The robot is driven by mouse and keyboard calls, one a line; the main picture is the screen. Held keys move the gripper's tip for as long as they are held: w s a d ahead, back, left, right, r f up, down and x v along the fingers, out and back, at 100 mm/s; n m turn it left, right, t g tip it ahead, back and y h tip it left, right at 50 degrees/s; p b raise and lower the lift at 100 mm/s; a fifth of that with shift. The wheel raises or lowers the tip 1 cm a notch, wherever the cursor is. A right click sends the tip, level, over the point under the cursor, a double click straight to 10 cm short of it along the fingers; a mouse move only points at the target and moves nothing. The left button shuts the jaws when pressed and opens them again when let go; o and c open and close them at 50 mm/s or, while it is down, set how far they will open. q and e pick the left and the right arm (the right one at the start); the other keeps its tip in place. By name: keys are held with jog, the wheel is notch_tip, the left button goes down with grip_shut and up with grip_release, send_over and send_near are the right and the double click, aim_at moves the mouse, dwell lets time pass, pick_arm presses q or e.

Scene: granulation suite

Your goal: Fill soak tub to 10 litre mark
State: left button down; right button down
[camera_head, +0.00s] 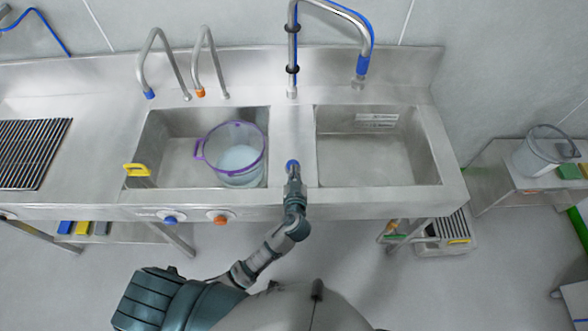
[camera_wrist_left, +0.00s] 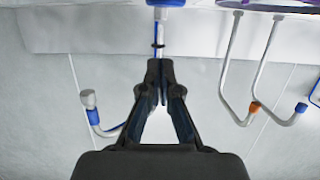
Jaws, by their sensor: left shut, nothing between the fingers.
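A clear soak tub (camera_head: 236,136) with a purple rim and handle stands in the left sink basin (camera_head: 172,160). Pale liquid fills its lower part; I cannot read any litre mark. Two bent spouts rise behind that basin, one blue-tipped (camera_head: 152,62) and one orange-tipped (camera_head: 205,62); they also show at the right in my left wrist view. A blue knob (camera_head: 172,220) and an orange knob (camera_head: 221,219) are on the sink front. My left gripper (camera_head: 292,172) is shut and empty, by a blue part between the basins. My right gripper is out of view.
The right basin (camera_head: 372,158) is empty. A tall hose tap (camera_head: 292,50) with a blue nozzle stands behind the divider. A yellow clip (camera_head: 137,170) sits on the left basin's edge. A bucket (camera_head: 540,150) stands on a side table at right.

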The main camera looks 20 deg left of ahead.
aim_at(294, 163)
pick_arm(q)
jog(key=x, duration=0.3)
jog(key=shift+w+a, duration=0.1)
jog(key=shift+w, duration=0.3)
notch_tip(294, 163, down, 3)
jog(key=shift+s, duration=0.1)
jog(key=shift+f, duration=0.65)
